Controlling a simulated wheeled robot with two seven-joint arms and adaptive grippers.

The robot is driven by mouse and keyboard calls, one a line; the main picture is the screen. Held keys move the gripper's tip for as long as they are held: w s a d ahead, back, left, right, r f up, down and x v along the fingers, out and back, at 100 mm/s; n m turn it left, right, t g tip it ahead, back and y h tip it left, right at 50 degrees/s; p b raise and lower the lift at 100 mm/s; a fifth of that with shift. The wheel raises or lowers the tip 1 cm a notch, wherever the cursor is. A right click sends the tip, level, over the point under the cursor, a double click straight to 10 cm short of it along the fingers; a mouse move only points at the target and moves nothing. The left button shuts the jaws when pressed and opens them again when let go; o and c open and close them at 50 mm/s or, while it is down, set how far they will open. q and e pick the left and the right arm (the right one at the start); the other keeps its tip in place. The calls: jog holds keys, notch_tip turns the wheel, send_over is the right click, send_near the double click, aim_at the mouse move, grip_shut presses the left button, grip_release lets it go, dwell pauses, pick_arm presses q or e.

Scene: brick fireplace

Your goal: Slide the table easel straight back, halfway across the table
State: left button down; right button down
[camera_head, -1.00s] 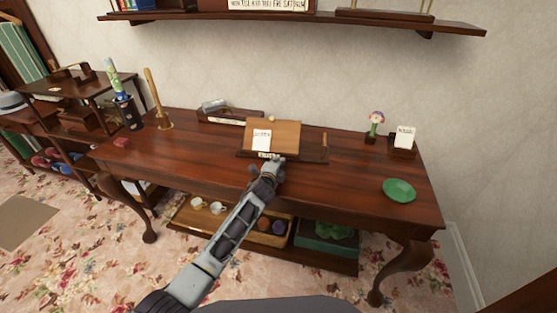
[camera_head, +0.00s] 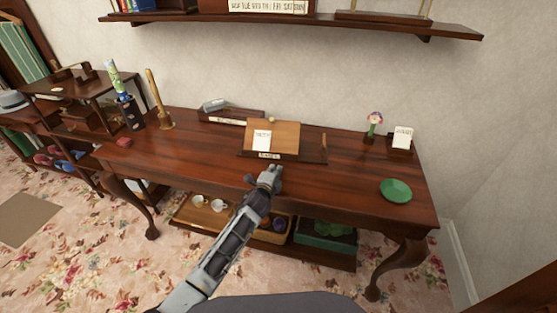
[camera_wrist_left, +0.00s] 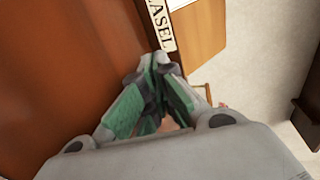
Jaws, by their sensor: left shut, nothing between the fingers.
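The table easel (camera_head: 285,138) is a brown wooden stand with a sloped board, a white card on it and a name label at its front edge. It stands toward the back of the dark wooden table (camera_head: 340,178), near the middle of its length. My left gripper (camera_head: 269,172) is shut and empty, in front of the easel with a gap between them. In the left wrist view the fingers (camera_wrist_left: 160,70) are together near the easel's label (camera_wrist_left: 161,24), and the easel's board (camera_wrist_left: 200,35) shows at the top. My right gripper is in neither view.
A green dish (camera_head: 396,190), a flower figure (camera_head: 374,124) and a card holder (camera_head: 402,140) are on the table's right. A brown box (camera_head: 230,117) is behind and left of the easel. A candlestick-like post (camera_head: 157,105) stands farther left. A wall shelf (camera_head: 300,22) hangs above.

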pick_arm(q)
jog(key=shift+f+p+v, duration=0.25)
jog(key=shift+p+v, duration=0.25)
jog(key=shift+v, duration=0.5)
jog(key=shift+f+p+v, duration=0.2)
jog(key=shift+p+v, duration=0.3)
jog(key=shift+v, duration=0.5)
jog(key=shift+s, duration=0.2)
